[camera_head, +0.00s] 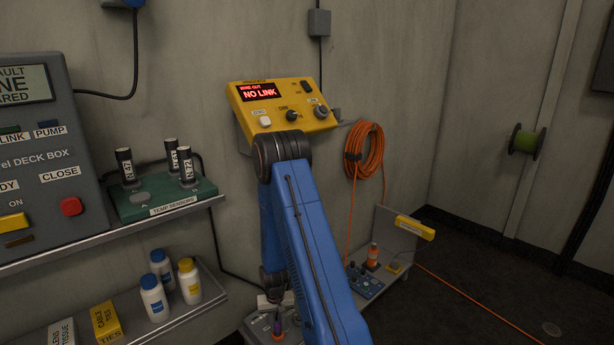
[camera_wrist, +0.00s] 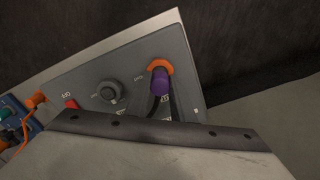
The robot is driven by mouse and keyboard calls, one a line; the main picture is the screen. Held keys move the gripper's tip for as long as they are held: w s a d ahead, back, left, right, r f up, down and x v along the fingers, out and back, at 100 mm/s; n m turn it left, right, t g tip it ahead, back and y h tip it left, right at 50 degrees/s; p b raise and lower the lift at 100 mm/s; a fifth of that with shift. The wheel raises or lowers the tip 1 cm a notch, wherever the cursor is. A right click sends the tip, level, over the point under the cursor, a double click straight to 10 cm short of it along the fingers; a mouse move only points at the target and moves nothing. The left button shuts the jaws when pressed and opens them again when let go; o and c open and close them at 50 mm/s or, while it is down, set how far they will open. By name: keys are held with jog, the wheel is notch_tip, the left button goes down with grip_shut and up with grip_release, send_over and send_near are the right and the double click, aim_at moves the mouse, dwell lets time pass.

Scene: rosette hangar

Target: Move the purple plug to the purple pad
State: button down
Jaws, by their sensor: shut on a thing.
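The purple plug (camera_wrist: 160,83) stands at an orange ring (camera_wrist: 158,65) on a sloped grey panel in the wrist view. In the head view the purple plug (camera_head: 277,326) shows small, below my gripper (camera_head: 276,314). I cannot make out a purple pad in either view.
The grey panel carries a black knob (camera_wrist: 110,92) and a red switch (camera_wrist: 71,104). A yellow "NO LINK" box (camera_head: 283,107) and shelves at left flank my arm.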

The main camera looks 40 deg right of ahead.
aim_at(277, 324)
jog(key=shift+r, duration=2.3)
jog(key=shift+r, duration=0.1)
jog(key=w+d+f+m, duration=0.1)
jog(key=w+d, duration=0.1)
jog(key=d, duration=0.3)
jog(key=w+d+f+m, duration=0.1)
jog(key=w+d, duration=0.2)
jog(key=d, duration=0.2)
jog(key=w+d+f, duration=0.2)
jog(key=d, duration=0.4)
jog(key=shift+w+d+m, duration=0.1)
jog(key=shift+w+m, duration=0.05)
jog(key=shift+m, duration=0.25)
jog(key=w+d+f+m, duration=0.1)
jog(key=d+f+m, duration=0.25)
jog(key=d, duration=1.65)
jog(key=shift+d+f, duration=0.15)
jog(key=shift+f, duration=1.5)
jog(key=shift+d+f, duration=0.1)
jog(key=shift+f, duration=1.5)
jog(key=shift+f, duration=0.4)
